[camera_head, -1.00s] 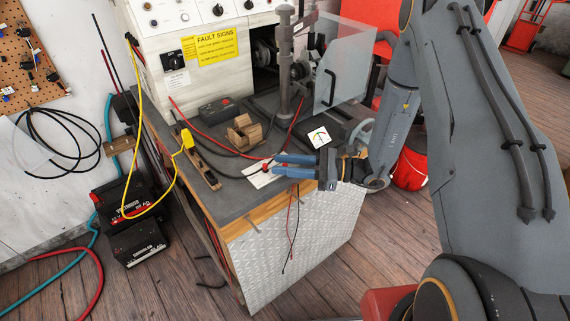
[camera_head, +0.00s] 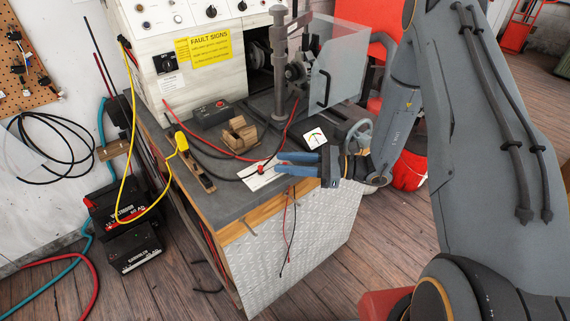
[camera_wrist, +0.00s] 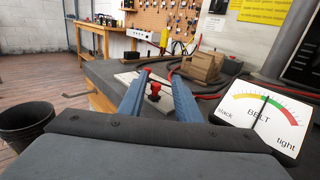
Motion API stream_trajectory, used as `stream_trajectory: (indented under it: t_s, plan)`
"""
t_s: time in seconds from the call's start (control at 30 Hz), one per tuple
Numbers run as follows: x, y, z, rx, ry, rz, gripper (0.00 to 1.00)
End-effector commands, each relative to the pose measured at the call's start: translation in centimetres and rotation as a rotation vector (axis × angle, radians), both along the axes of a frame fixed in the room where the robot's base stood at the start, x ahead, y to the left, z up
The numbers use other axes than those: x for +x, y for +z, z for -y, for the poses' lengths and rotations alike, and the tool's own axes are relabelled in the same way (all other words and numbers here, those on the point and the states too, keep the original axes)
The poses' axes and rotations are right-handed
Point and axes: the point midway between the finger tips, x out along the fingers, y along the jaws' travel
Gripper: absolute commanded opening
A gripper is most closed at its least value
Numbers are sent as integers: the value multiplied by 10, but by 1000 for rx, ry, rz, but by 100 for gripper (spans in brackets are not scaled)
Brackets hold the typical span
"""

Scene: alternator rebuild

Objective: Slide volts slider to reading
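A small red knob (camera_head: 261,169) stands on a white plate (camera_head: 256,180) near the bench's front edge. I cannot read a volts label on it. In the wrist view the red knob (camera_wrist: 154,91) appears between my two blue fingers, with the white plate (camera_wrist: 127,78) behind. My gripper (camera_head: 279,163) is open and its fingertips are just right of the knob in the head view. I see no contact, and the depth between knob and fingers is unclear. The fingers hide part of the plate.
A BELT gauge (camera_wrist: 262,114) stands right of my gripper, its needle near the middle. A wooden block (camera_head: 240,132), red and black cables, and a wooden strip (camera_head: 196,165) with a yellow-handled probe (camera_head: 181,141) lie on the bench. A clear guard (camera_head: 338,68) stands behind.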

Motion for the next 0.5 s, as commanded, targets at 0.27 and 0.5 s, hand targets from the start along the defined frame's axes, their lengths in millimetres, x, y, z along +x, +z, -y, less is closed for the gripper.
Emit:
stream_trajectory:
  t_s: [0.27,0.5]
  plan:
    - [-2,0,-2,0,6,-2,30]
    - [-5,-2,25,1,1,-1,30]
